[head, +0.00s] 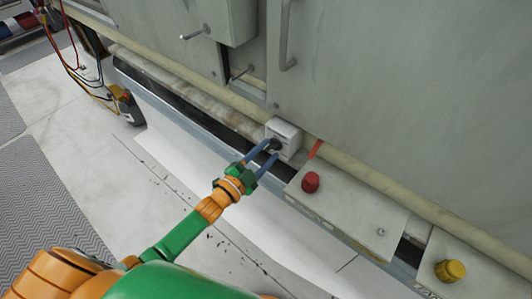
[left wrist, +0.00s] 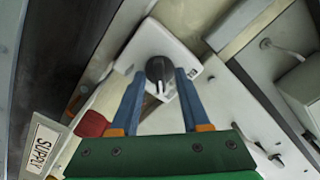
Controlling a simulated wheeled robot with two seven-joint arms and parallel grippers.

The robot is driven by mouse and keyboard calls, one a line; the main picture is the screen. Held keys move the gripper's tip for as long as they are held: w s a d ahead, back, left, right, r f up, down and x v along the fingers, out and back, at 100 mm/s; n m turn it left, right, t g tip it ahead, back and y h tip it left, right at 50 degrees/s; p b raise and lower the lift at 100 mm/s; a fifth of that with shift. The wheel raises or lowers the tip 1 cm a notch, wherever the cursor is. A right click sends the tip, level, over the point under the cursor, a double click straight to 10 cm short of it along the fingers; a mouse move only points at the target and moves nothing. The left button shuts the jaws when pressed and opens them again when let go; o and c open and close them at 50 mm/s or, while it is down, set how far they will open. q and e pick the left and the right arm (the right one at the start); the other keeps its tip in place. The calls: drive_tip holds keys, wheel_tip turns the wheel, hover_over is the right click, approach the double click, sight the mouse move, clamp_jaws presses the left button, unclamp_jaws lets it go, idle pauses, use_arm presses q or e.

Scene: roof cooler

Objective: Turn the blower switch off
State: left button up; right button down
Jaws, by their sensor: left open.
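The blower switch appears to be the small white box (head: 287,133) with a round black knob (head: 275,144), low on the grey cabinet's front ledge. In the left wrist view the black knob (left wrist: 159,69) sits on the white box face (left wrist: 150,42), with a pale pointer mark toward the picture's bottom. My left gripper (head: 272,149) is open, with its two blue fingers on either side of the knob. In the left wrist view the fingertips (left wrist: 159,76) straddle the knob, with small gaps visible; I cannot tell whether either touches. My right gripper is not in view.
A red button (head: 310,182) and a yellow knob (head: 451,270) stand on grey boxes to the right. A "SUPPLY" label (left wrist: 40,150) shows in the left wrist view. Grey cabinet panels (head: 400,90) with handles rise behind. Cables hang at the upper left.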

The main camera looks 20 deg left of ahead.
use_arm(q)
clamp_jaws()
